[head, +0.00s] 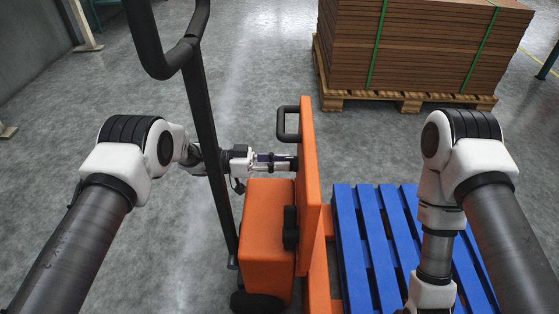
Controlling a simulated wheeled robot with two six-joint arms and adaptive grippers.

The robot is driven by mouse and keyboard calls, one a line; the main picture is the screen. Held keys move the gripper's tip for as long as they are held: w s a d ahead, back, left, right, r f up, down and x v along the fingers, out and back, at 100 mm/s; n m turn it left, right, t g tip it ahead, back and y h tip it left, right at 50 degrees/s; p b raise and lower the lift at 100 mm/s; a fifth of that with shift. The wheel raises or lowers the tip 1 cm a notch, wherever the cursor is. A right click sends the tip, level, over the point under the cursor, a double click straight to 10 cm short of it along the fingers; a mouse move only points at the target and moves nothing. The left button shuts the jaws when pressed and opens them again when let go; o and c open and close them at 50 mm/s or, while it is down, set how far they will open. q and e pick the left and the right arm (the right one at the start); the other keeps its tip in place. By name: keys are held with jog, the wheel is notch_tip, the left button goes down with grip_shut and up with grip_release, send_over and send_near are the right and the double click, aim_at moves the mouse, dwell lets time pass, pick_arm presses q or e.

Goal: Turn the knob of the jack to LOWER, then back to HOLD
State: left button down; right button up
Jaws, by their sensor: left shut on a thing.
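The orange jack (267,232) stands in the middle of the head view, with a tall black bar and loop handle (205,125) to its left. An upright orange panel (310,180) rises on its right side. My left gripper (287,163) reaches in from the left, level, above the orange body. Its fingertips are at the panel's left face, shut on what appears to be the knob. The knob is mostly hidden by the fingers, and its LOWER and HOLD marks cannot be read. My right gripper is out of view below the bottom edge.
A small black loop handle (281,126) sticks out from the panel just above my left gripper. A blue slatted pallet (345,218) lies to the right, under my right arm. A wooden pallet (410,101) with strapped brown boards (440,45) stands at the back. Grey floor is clear at left.

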pick_arm(q)
jog(key=n, duration=0.5)
jog(key=shift+w+n, duration=0.1)
jog(key=shift+n, duration=0.3)
dwell(0.4)
jog(key=c, duration=1.1)
grip_release()
